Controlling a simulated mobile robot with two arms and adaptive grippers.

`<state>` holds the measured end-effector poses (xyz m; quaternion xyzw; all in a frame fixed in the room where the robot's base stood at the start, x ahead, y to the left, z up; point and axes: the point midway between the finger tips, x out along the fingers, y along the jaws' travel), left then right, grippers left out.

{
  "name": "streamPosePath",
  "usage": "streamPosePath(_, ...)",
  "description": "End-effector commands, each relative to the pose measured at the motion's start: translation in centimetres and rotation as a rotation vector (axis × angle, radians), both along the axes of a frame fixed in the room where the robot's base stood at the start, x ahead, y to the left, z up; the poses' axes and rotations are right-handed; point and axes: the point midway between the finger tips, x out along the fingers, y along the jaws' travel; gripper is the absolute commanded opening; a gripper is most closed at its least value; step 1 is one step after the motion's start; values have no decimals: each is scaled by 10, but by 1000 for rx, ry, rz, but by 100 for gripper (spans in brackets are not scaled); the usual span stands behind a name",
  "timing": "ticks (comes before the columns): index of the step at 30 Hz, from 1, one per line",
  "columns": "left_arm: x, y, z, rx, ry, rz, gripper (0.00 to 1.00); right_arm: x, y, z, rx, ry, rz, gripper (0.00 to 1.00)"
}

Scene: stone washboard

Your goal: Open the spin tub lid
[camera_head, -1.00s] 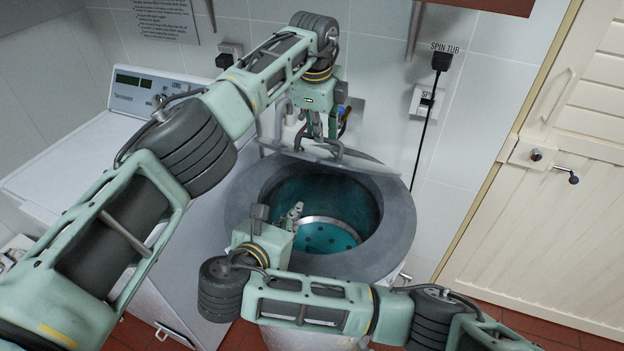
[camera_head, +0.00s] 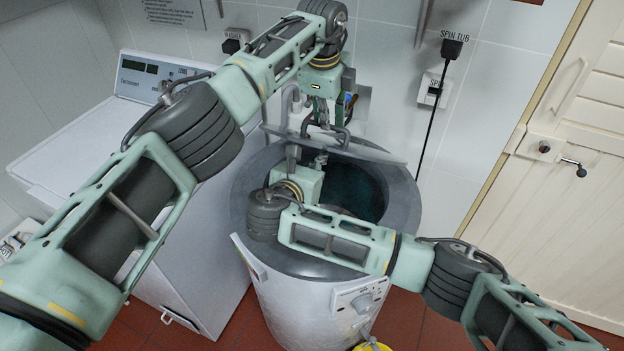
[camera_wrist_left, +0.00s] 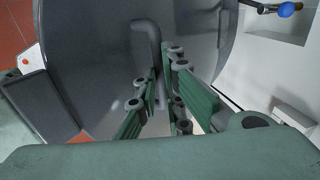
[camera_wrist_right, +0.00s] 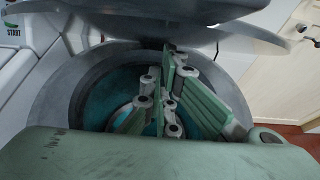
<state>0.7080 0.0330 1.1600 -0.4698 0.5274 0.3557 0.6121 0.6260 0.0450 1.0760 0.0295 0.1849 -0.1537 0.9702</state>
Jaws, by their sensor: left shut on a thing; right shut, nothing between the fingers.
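The spin tub (camera_head: 310,295) is a grey round drum with a thick dark rim. Its grey lid (camera_head: 375,152) is raised at the back of the rim, seen nearly edge-on, and the teal inside shows beneath it. My left gripper (camera_head: 325,128) is at the lid's upper face, shut on the lid's bent handle (camera_wrist_left: 148,45), which shows in the left wrist view. My right gripper (camera_wrist_right: 168,95) is shut and empty over the tub opening, below the lid. The lid's lower edge (camera_wrist_right: 150,28) crosses the top of the right wrist view. My right arm hides part of the opening.
A white washing machine (camera_head: 120,140) with a control panel stands to the left. A tiled wall with a spin tub plug (camera_head: 452,48) and cord is behind. A white door (camera_head: 560,200) is at the right. Red floor tiles show in front.

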Motion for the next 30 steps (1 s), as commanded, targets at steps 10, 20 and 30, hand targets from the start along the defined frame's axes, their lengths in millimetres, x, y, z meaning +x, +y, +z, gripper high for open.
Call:
streamPosePath(10, 1, -2, -6, -8, -4, 6, 0, 1, 0, 1, 0, 1, 0, 0)
streamPosePath(20, 1, -2, -6, -7, -2, 6, 0, 12, -4, 21, 20, 55, -1, 0)
streamPosePath(30, 0, -1, -6, -4, 3, 5, 22, 14, -5, 24, 19, 47, -2, 0)
